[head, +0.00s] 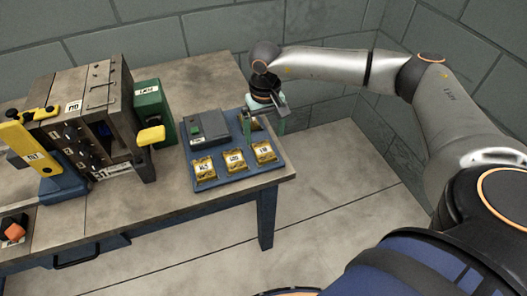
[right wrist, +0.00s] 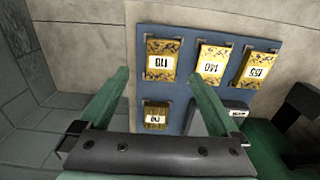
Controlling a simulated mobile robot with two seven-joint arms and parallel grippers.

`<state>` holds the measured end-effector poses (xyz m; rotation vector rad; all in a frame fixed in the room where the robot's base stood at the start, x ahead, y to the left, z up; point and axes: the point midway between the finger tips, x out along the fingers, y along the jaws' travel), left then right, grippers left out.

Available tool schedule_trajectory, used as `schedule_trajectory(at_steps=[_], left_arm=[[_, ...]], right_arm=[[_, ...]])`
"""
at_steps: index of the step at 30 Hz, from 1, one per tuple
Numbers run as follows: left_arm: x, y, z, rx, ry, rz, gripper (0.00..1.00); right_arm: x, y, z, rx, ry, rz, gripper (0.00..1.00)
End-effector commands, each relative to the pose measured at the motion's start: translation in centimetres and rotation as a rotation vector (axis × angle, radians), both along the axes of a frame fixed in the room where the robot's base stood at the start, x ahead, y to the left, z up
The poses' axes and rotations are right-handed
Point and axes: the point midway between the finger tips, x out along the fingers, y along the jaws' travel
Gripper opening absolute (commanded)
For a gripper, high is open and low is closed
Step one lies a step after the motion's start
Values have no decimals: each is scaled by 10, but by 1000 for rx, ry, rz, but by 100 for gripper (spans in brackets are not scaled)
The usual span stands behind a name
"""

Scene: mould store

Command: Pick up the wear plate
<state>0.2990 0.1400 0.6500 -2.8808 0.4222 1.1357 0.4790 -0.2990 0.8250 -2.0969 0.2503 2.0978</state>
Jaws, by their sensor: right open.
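Several small gold plates with white labels sit in a blue tray (head: 232,176), and the frames do not show which one is the wear plate. In the head view, the front row holds a left plate (head: 204,168), a middle plate (head: 235,160) and a right plate (head: 264,152). A back plate (head: 256,125) is partly hidden by my right gripper (head: 264,126). The right wrist view shows this back plate (right wrist: 156,117) between the green fingers of the gripper (right wrist: 158,75), which is open and empty. My left gripper is not in view.
A grey box (head: 208,128) stands at the tray's back left. The tray lies near the table's right end. A wall rises behind.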

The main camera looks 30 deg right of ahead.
Motion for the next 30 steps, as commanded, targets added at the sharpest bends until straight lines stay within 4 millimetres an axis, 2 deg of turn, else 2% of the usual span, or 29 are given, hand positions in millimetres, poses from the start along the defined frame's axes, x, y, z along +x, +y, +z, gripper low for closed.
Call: schedule_trajectory(at_steps=[5, 15, 23, 30], left_arm=[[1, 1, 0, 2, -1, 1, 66], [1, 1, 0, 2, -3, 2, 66], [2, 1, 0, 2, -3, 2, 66], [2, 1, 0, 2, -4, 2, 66]], right_arm=[[0, 1, -14, 0, 1, 1, 98], [3, 2, -58, 1, 2, -1, 98], [3, 2, -61, 2, 0, 0, 98], [3, 2, -61, 2, 0, 0, 73]])
